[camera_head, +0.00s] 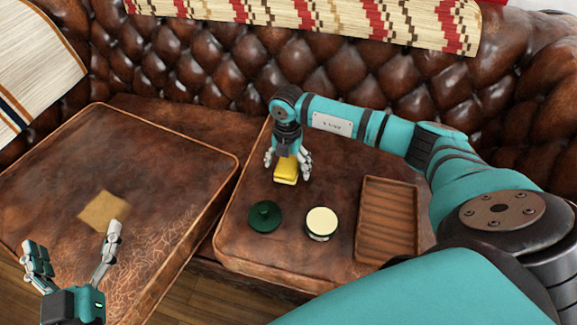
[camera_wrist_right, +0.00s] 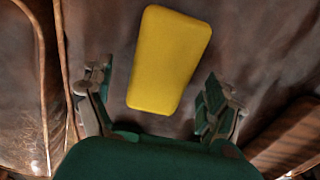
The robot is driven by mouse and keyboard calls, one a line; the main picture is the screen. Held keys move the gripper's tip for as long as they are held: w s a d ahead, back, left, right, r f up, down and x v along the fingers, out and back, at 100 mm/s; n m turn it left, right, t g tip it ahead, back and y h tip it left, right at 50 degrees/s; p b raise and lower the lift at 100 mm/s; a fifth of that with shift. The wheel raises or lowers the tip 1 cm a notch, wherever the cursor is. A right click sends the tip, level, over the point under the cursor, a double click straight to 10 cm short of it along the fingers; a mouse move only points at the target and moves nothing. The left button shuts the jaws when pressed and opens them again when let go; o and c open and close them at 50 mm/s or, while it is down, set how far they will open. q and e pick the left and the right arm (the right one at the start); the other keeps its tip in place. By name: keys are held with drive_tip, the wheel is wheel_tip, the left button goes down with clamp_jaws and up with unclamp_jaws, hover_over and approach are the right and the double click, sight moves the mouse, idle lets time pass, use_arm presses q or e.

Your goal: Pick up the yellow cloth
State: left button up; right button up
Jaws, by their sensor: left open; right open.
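The yellow cloth (camera_head: 286,171) is a small folded block lying on the right brown leather cushion. It shows whole in the right wrist view (camera_wrist_right: 168,60), as a rounded yellow rectangle, slightly tilted. My right gripper (camera_head: 287,168) points down over the cloth, with its fingers apart on either side in the head view. In the right wrist view the open fingers (camera_wrist_right: 158,95) are spread wider than the cloth, and most of the cloth lies beyond them. My left gripper (camera_head: 73,240) is open and empty at the lower left, over the edge of the left cushion.
On the right cushion (camera_head: 238,225) stand a dark green lid-like disc (camera_head: 265,216), a round tin with a cream top (camera_head: 321,223) and a brown wooden tray (camera_head: 388,220). A tan square patch (camera_head: 104,210) lies on the left cushion. The tufted sofa back (camera_head: 230,60) rises behind.

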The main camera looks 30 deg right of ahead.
drive_tip(key=c, duration=1.3)
drive_tip(key=shift+r, duration=0.1)
